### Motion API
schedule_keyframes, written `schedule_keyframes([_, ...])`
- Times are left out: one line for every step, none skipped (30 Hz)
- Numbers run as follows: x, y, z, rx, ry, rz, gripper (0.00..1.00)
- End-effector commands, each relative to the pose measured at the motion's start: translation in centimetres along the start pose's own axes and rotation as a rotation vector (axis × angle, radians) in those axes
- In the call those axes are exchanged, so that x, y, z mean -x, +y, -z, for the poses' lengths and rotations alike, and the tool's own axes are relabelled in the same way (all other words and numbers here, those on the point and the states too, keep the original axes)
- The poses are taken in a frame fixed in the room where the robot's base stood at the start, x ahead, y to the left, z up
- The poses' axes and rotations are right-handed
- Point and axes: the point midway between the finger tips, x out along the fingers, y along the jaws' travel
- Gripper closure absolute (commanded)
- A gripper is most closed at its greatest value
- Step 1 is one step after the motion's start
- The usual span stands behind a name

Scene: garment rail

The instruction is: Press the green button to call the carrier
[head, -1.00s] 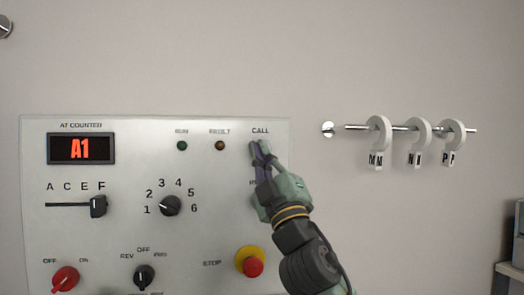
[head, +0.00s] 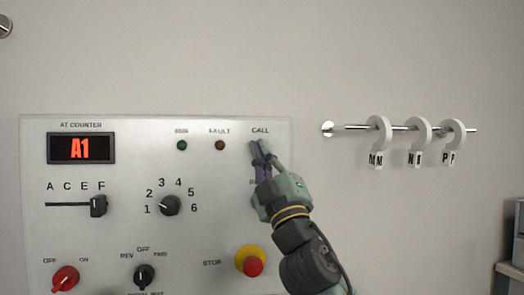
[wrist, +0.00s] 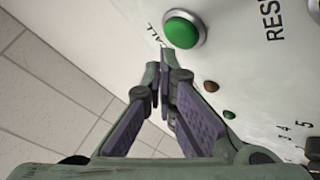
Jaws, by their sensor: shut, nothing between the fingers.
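The green button (wrist: 181,30) has a silver ring and sits beside the CALL label in the wrist view. In the head view my gripper hides it, below the word CALL on the panel (head: 120,222). My gripper (head: 259,147) is shut and empty, its fingertips close to the panel at the CALL spot. In the wrist view the fingertips (wrist: 160,68) appear just below the button in the picture, with a small gap of panel between. I cannot tell how far they stand off the panel.
A red stop button (head: 252,264) on a yellow base is below my gripper. The panel also carries a letter slider (head: 98,206), a numbered knob (head: 171,206) and lower switches. A rail (head: 400,128) with several lettered hooks is at right.

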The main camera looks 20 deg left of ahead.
Motion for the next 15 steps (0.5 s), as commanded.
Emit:
schedule_keyframes([0.0,0.0,0.0,0.0,0.0,0.0,1.0])
schedule_keyframes([0.0,0.0,0.0,0.0,0.0,0.0,1.0])
schedule_keyframes([-0.01,0.0,0.0,0.0,0.0,0.0,1.0])
schedule_keyframes([-0.02,-0.01,-0.02,0.0,0.0,0.0,1.0])
schedule_keyframes([-0.05,-0.03,-0.04,0.0,0.0,0.0,1.0])
schedule_keyframes([-0.12,-0.07,-0.08,0.0,0.0,0.0,1.0])
schedule_keyframes([-0.18,-0.12,-0.13,-0.001,-0.001,0.0,1.0])
schedule_keyframes([-0.26,-0.17,-0.19,-0.001,-0.001,0.0,1.0])
schedule_keyframes([-0.37,-0.25,-0.27,-0.001,-0.001,0.0,1.0])
schedule_keyframes([-0.45,-0.32,-0.33,-0.001,-0.001,0.0,1.0])
schedule_keyframes([-0.52,-0.37,-0.37,-0.002,-0.001,0.0,1.0])
schedule_keyframes([-0.59,-0.43,-0.42,-0.001,-0.001,0.0,1.0])
schedule_keyframes([-0.61,-0.44,-0.44,-0.001,-0.001,0.0,1.0])
schedule_keyframes([-0.62,-0.45,-0.45,-0.001,-0.001,0.0,1.0])
schedule_keyframes([-0.62,-0.45,-0.45,0.0,0.0,0.0,1.0])
